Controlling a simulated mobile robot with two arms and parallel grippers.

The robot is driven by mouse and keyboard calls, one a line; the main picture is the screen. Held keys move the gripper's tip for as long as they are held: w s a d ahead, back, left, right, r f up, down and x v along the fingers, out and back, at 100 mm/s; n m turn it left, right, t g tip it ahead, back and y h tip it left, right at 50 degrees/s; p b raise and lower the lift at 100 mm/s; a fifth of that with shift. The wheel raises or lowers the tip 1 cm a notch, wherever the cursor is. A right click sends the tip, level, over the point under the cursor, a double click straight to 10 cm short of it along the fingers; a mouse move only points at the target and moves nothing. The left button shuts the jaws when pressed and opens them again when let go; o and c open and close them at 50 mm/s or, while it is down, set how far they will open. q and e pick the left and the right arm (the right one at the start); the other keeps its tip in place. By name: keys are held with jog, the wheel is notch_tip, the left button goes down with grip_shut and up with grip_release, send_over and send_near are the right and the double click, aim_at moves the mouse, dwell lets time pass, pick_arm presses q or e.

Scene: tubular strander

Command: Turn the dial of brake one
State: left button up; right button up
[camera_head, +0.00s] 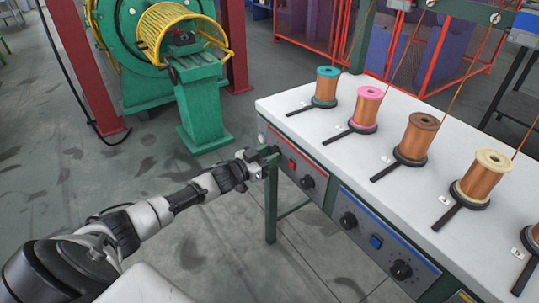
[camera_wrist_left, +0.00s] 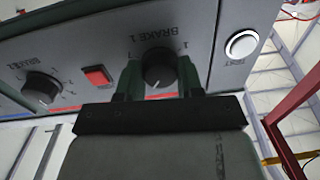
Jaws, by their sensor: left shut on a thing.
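The dial of brake one (camera_wrist_left: 158,67) is a round black knob on the grey control panel, under the label "BRAKE 1", which appears upside down in the left wrist view. My left gripper (camera_wrist_left: 159,78) has one finger on each side of this dial and is shut on it. In the head view my left gripper (camera_head: 268,155) is at the left end of the panel under the white table and hides the dial. My right gripper is not in view.
A red button (camera_wrist_left: 97,77) and a second black dial (camera_wrist_left: 42,87) sit beside brake one. A white round button (camera_wrist_left: 242,44) is on its other side. The white table (camera_head: 285,122) carries several copper spools. A green machine (camera_head: 200,100) stands behind; the floor at left is clear.

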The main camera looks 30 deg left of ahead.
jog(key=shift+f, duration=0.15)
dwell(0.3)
pick_arm(q)
jog(key=o, duration=0.9)
jog(key=shift+s, duration=0.15)
jog(key=shift+s+a, duration=0.15)
jog(key=shift+s, duration=0.1)
jog(key=p+v, duration=0.2)
jog(key=v, duration=0.8)
jog(key=shift+f, duration=0.1)
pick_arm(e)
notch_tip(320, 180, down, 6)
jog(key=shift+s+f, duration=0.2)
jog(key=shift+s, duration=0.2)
